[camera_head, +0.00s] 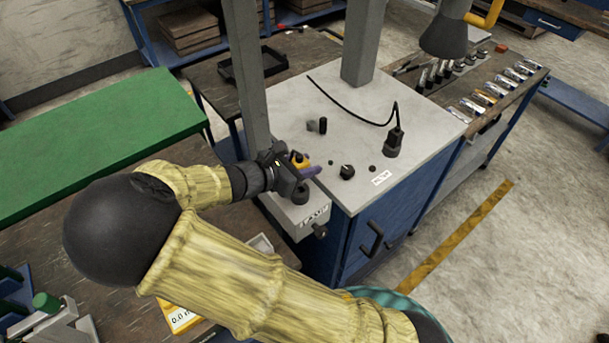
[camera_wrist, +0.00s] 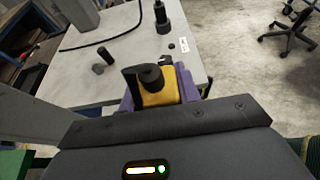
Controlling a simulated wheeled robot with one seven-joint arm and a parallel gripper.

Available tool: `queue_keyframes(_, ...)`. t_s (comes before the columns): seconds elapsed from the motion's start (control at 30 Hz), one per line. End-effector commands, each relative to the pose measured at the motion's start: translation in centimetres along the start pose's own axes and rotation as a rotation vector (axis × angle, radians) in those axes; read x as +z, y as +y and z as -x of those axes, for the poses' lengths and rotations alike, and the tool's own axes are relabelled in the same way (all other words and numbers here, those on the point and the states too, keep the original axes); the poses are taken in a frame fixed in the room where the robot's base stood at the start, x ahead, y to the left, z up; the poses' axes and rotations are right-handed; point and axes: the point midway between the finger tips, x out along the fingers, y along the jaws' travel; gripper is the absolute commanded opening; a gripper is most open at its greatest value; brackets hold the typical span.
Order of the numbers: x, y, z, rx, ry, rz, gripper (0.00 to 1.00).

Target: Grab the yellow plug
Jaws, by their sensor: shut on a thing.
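The yellow plug (camera_wrist: 157,93) has a black round top and sits between the purple fingers of my gripper (camera_wrist: 160,88) in the wrist view. My gripper is shut on it. In the head view the yellow plug (camera_head: 299,160) is a small patch beside my gripper (camera_head: 306,172), near the left edge of the grey machine top. My gripper hides its lower part, so I cannot tell whether it touches the surface below.
The grey machine top (camera_head: 330,95) holds a black plug (camera_head: 394,142) with a cable, a black knob (camera_head: 347,172) and a small black cylinder (camera_head: 317,125). A grey post (camera_head: 247,70) rises close behind my gripper. A tool bench (camera_head: 455,85) stands at the right.

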Motion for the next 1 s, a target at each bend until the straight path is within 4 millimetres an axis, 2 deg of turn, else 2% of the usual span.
queue_keyframes(0.2, 3.0, 0.1, 1.4, 0.003, 0.003, -0.003, 0.08)
queue_keyframes(0.33, 4.0, 0.1, 1.8, 0.002, 0.001, -0.001, 0.08)
queue_keyframes(1.0, 4.3, 0.0, 1.8, 0.001, 0.000, 0.001, 0.08)
